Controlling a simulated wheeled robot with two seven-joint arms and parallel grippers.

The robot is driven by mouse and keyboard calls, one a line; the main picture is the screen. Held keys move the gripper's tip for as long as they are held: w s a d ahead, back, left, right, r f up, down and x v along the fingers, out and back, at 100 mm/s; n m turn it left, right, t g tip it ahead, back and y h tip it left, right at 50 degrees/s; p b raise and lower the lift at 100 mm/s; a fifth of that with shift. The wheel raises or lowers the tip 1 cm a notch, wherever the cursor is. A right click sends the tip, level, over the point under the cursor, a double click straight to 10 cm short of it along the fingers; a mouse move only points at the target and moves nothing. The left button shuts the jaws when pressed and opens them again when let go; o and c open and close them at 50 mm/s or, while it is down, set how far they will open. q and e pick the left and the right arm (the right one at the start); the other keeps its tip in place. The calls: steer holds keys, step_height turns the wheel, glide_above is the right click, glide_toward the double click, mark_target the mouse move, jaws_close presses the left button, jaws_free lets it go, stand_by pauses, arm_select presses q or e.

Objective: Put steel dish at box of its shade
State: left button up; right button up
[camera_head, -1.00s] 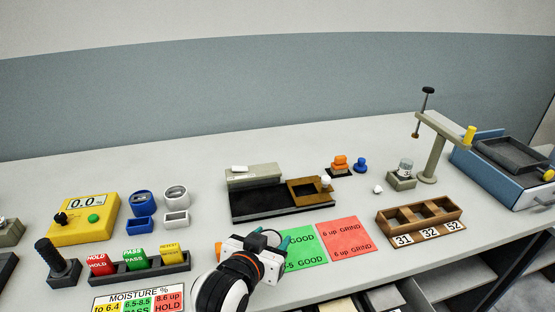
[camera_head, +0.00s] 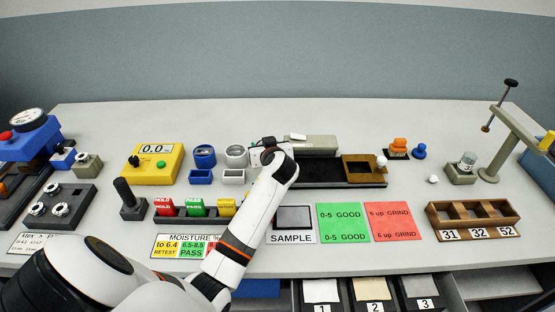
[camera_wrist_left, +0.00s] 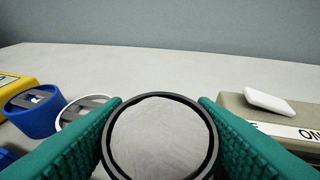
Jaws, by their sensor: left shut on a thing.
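My left gripper (camera_wrist_left: 160,112) has its teal fingers shut on a round dish (camera_wrist_left: 160,140) with a dark rim and a grey face, taken here as the steel dish. In the head view the dish is hidden behind my arm, and the gripper (camera_head: 264,152) is over the bench behind the sample plate. A white round container (camera_head: 236,154) and a blue round container (camera_head: 205,155) stand just left of it. A small white box (camera_head: 233,177) and a small blue box (camera_head: 200,177) stand in front of them. My right gripper is not in view.
A yellow meter (camera_head: 152,164) stands left of the containers. A grey-and-black device (camera_head: 325,172) stands close right of the gripper. Red, green and yellow blocks (camera_head: 195,208) line the front. Green (camera_head: 343,222) and red (camera_head: 395,221) cards lie front right.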

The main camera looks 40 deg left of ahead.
arm_select(q)
steer(key=shift+f, duration=3.4)
steer(key=shift+f, duration=0.1)
steer(key=o, duration=0.7)
steer(key=shift+f, duration=0.1)
steer(key=shift+c, duration=0.2)
steer(key=o, duration=0.4)
steer(key=shift+o, duration=0.2)
